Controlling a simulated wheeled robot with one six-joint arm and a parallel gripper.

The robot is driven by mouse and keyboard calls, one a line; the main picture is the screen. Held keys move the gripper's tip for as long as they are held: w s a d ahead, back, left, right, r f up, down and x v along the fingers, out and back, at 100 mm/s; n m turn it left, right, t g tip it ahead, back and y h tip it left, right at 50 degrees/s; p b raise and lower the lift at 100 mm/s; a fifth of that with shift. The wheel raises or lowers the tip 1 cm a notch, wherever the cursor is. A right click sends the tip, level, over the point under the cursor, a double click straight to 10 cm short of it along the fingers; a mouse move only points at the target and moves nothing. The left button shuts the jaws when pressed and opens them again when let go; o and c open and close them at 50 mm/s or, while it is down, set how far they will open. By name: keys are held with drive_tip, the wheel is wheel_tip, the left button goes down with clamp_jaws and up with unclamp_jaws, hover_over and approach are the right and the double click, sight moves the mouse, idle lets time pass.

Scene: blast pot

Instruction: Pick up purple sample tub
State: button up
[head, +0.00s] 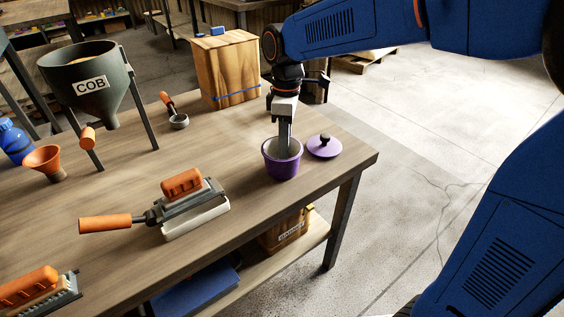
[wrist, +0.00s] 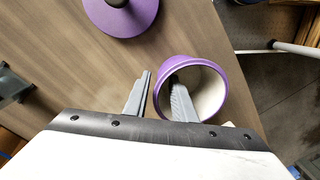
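The purple sample tub (head: 282,166) stands upright on the wooden bench near its right end, with its top open and a pale inside. In the wrist view the tub (wrist: 223,84) shows its round rim. My gripper (head: 284,150) points down at the tub. In the wrist view my gripper (wrist: 161,78) is open, with one finger inside the tub and the other outside it, so the tub's wall lies between them. A gap shows between the outer finger and the wall. The fingers' lower ends inside the tub are hidden in the head view.
A purple lid (head: 324,149) with a dark knob lies just right of the tub. A wooden box (head: 226,72) stands behind, near a small scoop (head: 178,120). An orange-handled tool on a white block (head: 197,222) lies front left. A COB hopper (head: 92,88) stands far left.

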clamp_jaws()
drive_tip(key=shift+r, duration=0.1)
